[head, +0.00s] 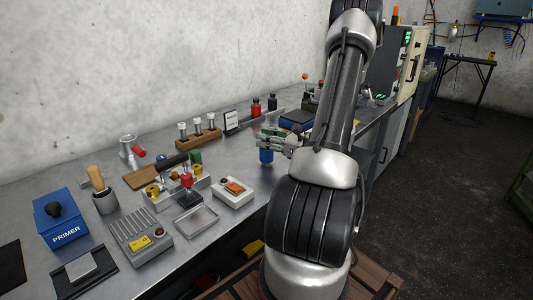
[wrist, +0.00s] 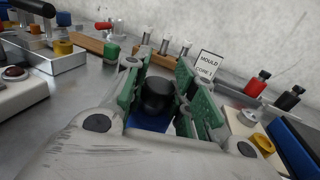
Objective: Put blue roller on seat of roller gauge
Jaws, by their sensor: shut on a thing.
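My gripper (head: 268,143) is shut on the blue roller (head: 266,156) and holds it upright over the steel bench. In the wrist view, the roller's black top (wrist: 157,97) and some of its blue body (wrist: 148,123) show between the green finger pads (wrist: 158,92). Its lower end is hidden in the wrist view. I cannot tell for sure which fixture is the roller gauge.
A wooden rack (head: 199,138) and the mould core sign (head: 231,122) stand behind. Red (head: 256,108) and black (head: 273,103) bottles are farther back. Bare bench lies beneath the roller.

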